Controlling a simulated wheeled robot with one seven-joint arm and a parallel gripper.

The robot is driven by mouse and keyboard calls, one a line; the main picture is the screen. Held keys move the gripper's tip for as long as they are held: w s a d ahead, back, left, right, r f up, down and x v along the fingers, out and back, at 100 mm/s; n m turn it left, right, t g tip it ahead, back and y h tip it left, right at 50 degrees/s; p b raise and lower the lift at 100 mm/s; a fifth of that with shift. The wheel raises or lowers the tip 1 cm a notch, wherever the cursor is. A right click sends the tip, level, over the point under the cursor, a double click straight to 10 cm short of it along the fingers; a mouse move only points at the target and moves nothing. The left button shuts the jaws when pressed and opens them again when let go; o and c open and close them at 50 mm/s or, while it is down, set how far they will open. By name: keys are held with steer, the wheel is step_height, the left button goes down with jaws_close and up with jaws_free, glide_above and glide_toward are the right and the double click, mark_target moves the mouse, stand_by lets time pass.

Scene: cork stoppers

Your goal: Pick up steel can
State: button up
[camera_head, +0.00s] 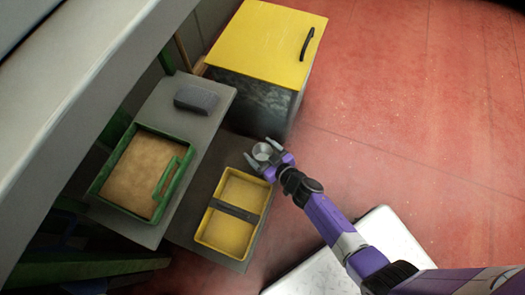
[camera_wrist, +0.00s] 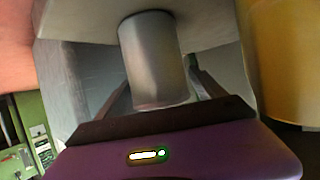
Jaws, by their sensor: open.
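The steel can (camera_head: 263,151) is a small plain grey cylinder at the upper end of the low grey shelf in the head view. In the wrist view the steel can (camera_wrist: 155,60) stands large in the middle, with its near end close to the palm. My gripper (camera_head: 260,153) is open, with one finger on each side of the can. In the wrist view, my gripper (camera_wrist: 163,88) has its fingers partly hidden behind the can. I cannot tell whether either finger touches it.
A yellow tray (camera_head: 201,230) with a dark divider sits on the low shelf (camera_head: 205,182) beside the can. A yellow-topped cabinet (camera_head: 265,40) stands behind. A green tray (camera_head: 96,183) and a dark grey block (camera_head: 196,99) rest on the higher shelf. Red floor is clear at right.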

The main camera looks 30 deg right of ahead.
steer(key=shift+x, duration=0.85)
steer(key=shift+c, duration=0.2)
steer(key=c, duration=1.4)
steer(key=shift+c, duration=0.2)
steer(key=shift+r, duration=0.1)
